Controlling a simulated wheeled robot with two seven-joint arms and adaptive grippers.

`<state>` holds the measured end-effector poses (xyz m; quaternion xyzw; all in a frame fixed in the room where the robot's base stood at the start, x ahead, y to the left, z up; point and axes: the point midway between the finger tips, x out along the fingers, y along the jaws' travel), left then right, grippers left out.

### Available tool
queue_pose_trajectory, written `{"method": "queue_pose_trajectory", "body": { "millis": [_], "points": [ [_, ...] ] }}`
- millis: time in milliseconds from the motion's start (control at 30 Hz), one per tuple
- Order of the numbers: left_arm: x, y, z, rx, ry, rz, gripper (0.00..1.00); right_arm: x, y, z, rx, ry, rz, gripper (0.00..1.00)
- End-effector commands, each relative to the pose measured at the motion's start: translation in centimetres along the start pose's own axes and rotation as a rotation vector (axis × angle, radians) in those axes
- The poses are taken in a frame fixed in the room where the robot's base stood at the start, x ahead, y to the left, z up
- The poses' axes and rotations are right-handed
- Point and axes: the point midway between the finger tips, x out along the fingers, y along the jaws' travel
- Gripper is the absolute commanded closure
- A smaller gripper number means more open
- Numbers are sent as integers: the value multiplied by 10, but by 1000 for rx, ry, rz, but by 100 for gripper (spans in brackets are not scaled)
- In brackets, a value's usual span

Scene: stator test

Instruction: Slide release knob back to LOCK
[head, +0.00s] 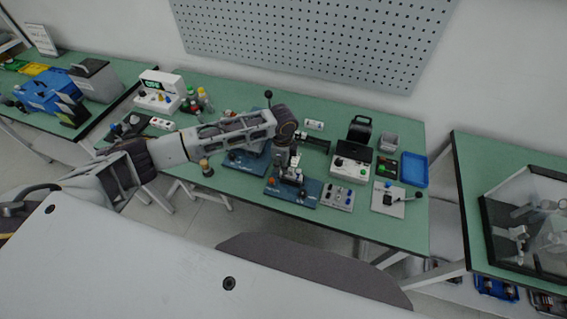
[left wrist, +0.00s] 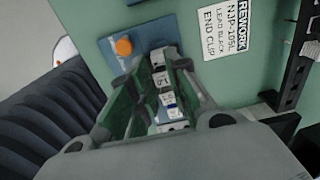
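My left gripper (head: 291,163) points down over a blue-based test fixture (head: 306,199) on the green table. In the left wrist view, its two green-padded fingers (left wrist: 163,92) stand apart on either side of a narrow metal part with small white labels (left wrist: 168,103). I cannot tell whether the pads touch that part. An orange knob (left wrist: 123,46) stands on the blue base (left wrist: 151,35), beyond the fingers. It also shows in the head view (head: 273,182). The fingers hide much of the fixture, and I cannot make out a LOCK mark or the release knob for certain. My right gripper is out of view.
A panel of switches (head: 337,196) and a white control box (head: 351,170) stand right of the fixture. A blue tray (head: 414,170) is farther right. A "REWORK" label (left wrist: 231,40) lies beside the fixture. Another blue base (head: 246,161) is on the left.

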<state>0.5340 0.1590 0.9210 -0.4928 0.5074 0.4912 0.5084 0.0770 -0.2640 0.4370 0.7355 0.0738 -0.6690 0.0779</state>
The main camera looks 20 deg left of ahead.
Motion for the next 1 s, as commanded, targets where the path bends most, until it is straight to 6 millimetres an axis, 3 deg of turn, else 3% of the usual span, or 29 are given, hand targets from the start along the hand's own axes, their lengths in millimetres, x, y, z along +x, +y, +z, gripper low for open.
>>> {"method": "queue_pose_trajectory", "body": {
  "millis": [33,133,567,767,1000],
  "points": [
    [5,4,1,1,-3,9,73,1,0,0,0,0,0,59],
    [3,2,0,0,-1,5,60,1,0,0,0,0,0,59],
    [-3,0,0,0,1,-1,60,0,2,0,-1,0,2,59],
    [-17,-1,0,1,2,-2,60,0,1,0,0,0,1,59],
    [-49,-1,0,1,2,-3,60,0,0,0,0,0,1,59]
  ]
}}
